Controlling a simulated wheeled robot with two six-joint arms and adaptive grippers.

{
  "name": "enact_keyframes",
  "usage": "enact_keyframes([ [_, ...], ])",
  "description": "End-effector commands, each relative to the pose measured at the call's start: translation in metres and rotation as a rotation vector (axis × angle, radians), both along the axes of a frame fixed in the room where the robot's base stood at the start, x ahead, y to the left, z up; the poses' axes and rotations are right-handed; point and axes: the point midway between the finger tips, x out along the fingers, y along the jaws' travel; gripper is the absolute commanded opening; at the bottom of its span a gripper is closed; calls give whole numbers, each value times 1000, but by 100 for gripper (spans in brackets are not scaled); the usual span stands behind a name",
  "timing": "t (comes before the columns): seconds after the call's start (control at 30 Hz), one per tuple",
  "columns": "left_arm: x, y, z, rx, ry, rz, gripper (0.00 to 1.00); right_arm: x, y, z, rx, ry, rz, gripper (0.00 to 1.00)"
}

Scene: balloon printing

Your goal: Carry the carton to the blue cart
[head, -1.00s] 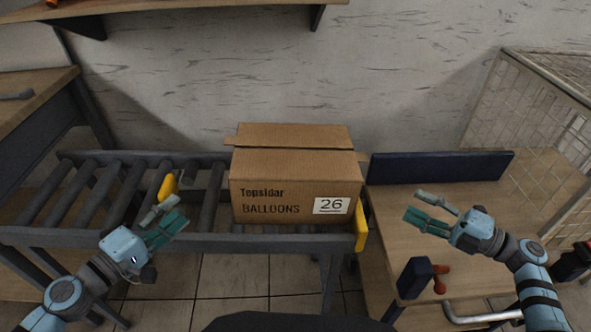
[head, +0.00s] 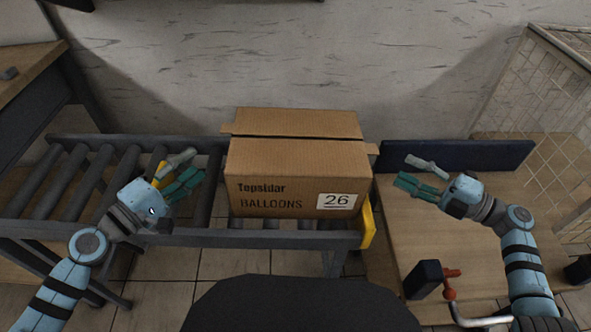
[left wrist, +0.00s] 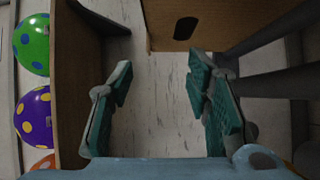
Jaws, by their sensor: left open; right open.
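The brown carton (head: 285,175), marked "Topsidar BALLOONS" with a "26" label, sits upright on the roller conveyor (head: 190,238) in the head view. Its top flaps look partly raised at the sides. My left gripper (head: 184,171) is open and empty, left of the carton and apart from it. In the left wrist view its teal fingers (left wrist: 166,95) are spread, with a brown panel with a dark oval hole (left wrist: 185,28), likely the carton's side, ahead. My right gripper (head: 417,176) is open and empty, right of the carton. I cannot clearly identify a blue cart.
A wooden surface (head: 440,230) with a dark blue back panel (head: 460,156) and a red-handled part (head: 450,280) lies right of the conveyor. A yellow stop (head: 367,222) is at the conveyor's right end. A wire mesh cage (head: 560,120) stands far right. Colourful balloons (left wrist: 33,115) show in the left wrist view.

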Motion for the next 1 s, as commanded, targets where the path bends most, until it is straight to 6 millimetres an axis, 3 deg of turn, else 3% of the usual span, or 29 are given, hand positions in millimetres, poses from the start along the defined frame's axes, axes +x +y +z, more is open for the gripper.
enact_keyframes([
  [0.53, 89, -51, -3, -2, 2, 5, 44, 53, 90, 6, 2, 0, 3, 44],
  [0.7, 100, -58, -5, 1, 3, 4, 44, 60, 102, 6, 1, -1, 2, 44],
  [1.0, 102, -59, -5, 2, 2, 4, 44, 61, 103, 6, 0, 0, 2, 44],
])
